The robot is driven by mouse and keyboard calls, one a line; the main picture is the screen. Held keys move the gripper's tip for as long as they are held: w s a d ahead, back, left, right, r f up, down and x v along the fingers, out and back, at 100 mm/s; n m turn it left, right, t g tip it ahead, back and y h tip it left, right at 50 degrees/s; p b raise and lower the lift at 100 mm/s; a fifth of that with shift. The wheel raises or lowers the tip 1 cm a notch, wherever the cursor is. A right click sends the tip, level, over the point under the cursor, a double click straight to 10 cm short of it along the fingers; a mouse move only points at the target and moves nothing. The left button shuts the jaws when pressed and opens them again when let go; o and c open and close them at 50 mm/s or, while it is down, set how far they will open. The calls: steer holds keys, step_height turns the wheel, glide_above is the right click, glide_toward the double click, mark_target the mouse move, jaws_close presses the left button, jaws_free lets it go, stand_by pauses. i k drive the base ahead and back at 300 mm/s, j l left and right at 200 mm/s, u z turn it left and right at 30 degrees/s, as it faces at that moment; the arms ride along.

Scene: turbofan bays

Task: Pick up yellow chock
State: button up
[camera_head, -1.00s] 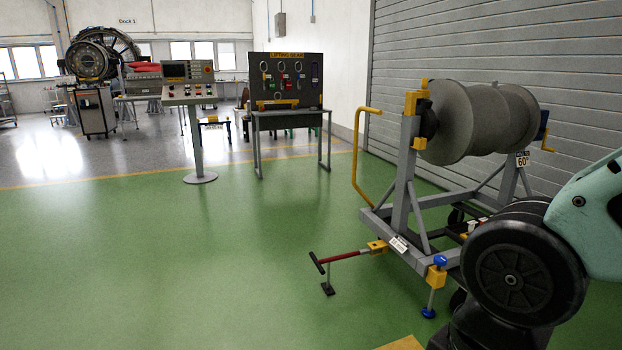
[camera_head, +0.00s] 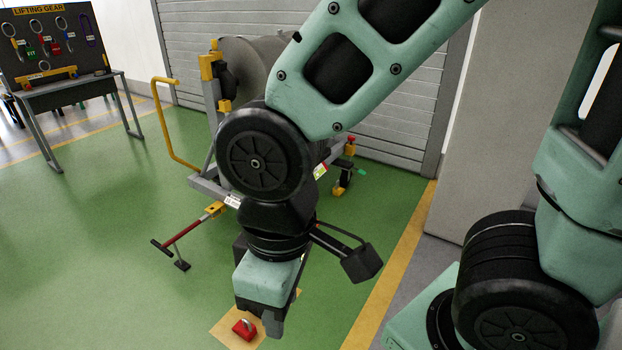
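I cannot make out a yellow chock for certain. A small red block with a metal loop on top (camera_head: 244,328) sits on a flat yellow-tan floor patch (camera_head: 225,330) at the bottom of the view. My gripper (camera_head: 273,325) points down just right of the red block, in front of part of the patch. Its fingers overlap in this view, so I cannot tell whether they are open or shut, or whether they touch the block. My arm hides the patch's right part.
A wheeled stand (camera_head: 205,187) with a large grey drum (camera_head: 255,62) stands behind my arm. Its red tow bar (camera_head: 187,232) reaches out at left. A lifting gear table (camera_head: 75,90) is at far left. Green floor at left is clear; a wall (camera_head: 500,110) rises at right.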

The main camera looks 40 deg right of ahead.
mark_target(337, 190)
steer(key=i+l+z, duration=0.15)
steer(key=i+l, duration=0.2)
steer(key=l, duration=0.15)
steer(key=i+l+z, duration=0.1)
steer(key=i+l, duration=0.3)
steer(key=i+l+z, duration=0.15)
steer(key=i+l, duration=0.25)
steer(key=l, duration=0.15)
steer(key=i+l+z, duration=0.15)
steer(key=i+l, duration=0.25)
steer(key=i+l+z, duration=0.1)
steer(key=i+l, duration=0.25)
steer(key=i, duration=0.15)
steer(key=i+l+z, duration=0.15)
steer(key=i+l, duration=0.15)
steer(key=i, duration=0.15)
steer(key=i+l+z, duration=0.1)
steer(key=i+l, duration=0.15)
steer(key=i, duration=0.25)
steer(key=i+l+z, duration=0.15)
steer(key=i, duration=0.3)
